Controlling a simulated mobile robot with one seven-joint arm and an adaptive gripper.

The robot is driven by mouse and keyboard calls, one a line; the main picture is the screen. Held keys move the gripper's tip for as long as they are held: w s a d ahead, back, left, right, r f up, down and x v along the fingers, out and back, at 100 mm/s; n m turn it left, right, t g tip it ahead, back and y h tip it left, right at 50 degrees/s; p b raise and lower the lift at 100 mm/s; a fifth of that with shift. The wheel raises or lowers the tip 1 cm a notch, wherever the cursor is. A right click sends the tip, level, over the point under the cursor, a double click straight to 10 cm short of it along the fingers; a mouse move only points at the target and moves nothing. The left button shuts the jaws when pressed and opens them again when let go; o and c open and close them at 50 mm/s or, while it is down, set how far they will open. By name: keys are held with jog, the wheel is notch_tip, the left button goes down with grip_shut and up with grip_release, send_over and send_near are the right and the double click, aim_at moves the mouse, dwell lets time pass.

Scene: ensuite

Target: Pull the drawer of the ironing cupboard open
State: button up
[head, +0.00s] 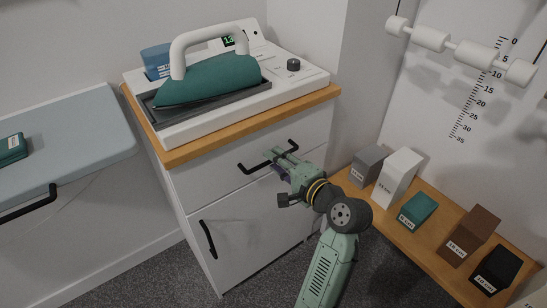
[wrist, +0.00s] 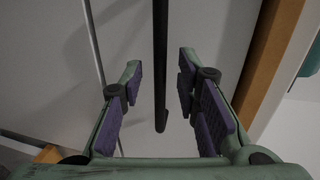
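The ironing cupboard (head: 233,238) is white with a wooden top edge. Its upper drawer (head: 212,177) looks shut, and its front carries a black bar handle (head: 255,167). My gripper (head: 282,163) is at the right part of this handle and covers some of it. In the wrist view, my gripper (wrist: 160,82) is open, with purple pads on both fingers. The black handle (wrist: 160,45) runs between the two fingers, with visible gaps on both sides. Its near end shows between the pads. I cannot tell how deep the bar sits between them.
A lower door with a black handle (head: 208,239) is under the drawer. A steam station with a green iron (head: 209,80) stands on top. A low wooden bench (head: 411,243) with several labelled blocks is at right. An ironing board (head: 70,140) is at left. Carpet lies in front.

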jog(key=shift+x, duration=0.95)
grip_shut()
